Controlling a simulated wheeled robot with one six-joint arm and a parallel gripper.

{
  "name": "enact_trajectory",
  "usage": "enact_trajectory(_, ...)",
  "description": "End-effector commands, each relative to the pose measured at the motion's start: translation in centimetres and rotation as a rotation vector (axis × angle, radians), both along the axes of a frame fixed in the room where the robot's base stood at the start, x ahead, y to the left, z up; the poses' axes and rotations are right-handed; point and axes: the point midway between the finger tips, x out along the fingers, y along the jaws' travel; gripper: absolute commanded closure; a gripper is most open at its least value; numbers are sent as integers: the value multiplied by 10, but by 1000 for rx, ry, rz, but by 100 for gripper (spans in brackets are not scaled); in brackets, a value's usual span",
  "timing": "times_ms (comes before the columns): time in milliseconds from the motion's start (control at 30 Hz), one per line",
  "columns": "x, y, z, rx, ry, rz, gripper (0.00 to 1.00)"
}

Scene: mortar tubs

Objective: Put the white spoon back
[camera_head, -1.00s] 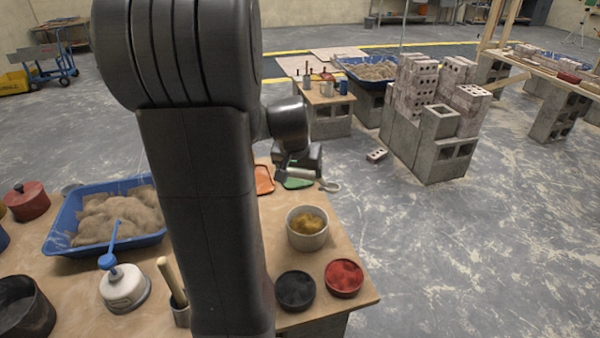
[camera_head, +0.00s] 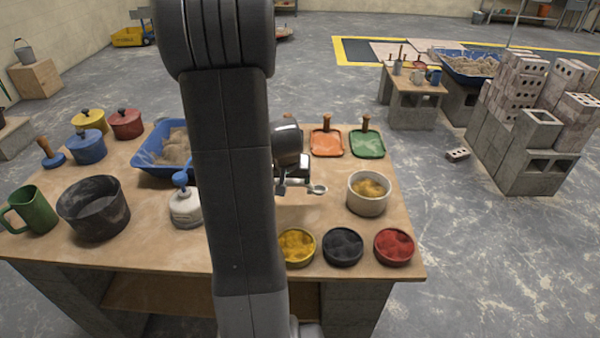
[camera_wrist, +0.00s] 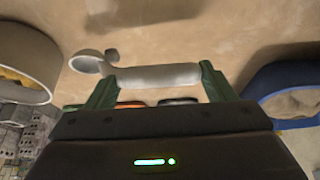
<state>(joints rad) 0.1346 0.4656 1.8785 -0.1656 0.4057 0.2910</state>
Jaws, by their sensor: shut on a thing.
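My gripper (camera_head: 290,184) is above the wooden table (camera_head: 330,215), left of a white pot of yellow-brown material (camera_head: 368,193). It is shut on the pale, grey-white spoon (camera_head: 317,189). In the wrist view, the two green fingers (camera_wrist: 157,84) close on the ends of the spoon's thick handle (camera_wrist: 158,75), and its bowl sticks out to the left. The spoon lies roughly level, apart from the tabletop. A white canister with a blue top (camera_head: 186,206) stands left of my arm, partly hidden by it.
Yellow (camera_head: 297,246), black (camera_head: 343,247) and red (camera_head: 394,246) dishes line the front right. Orange (camera_head: 327,143) and green (camera_head: 367,143) trays lie behind. A blue sand tub (camera_head: 163,155), lidded pots (camera_head: 88,146), a dark tub (camera_head: 94,208) and a green mug (camera_head: 31,210) fill the left.

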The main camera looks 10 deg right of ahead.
Motion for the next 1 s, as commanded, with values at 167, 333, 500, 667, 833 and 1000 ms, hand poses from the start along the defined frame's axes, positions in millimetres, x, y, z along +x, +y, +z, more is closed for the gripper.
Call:
enact_trajectory(167,1,3,-5,-1,-1,9,73)
enact_trajectory(333,1,2,-10,0,0,9,73)
enact_trajectory(500,0,2,-17,0,0,9,73)
enact_trajectory(667,1,2,-25,-1,-1,9,73)
enact_trajectory(833,1,2,-34,-1,-1,9,73)
enact_trajectory(1000,0,2,-42,0,0,9,73)
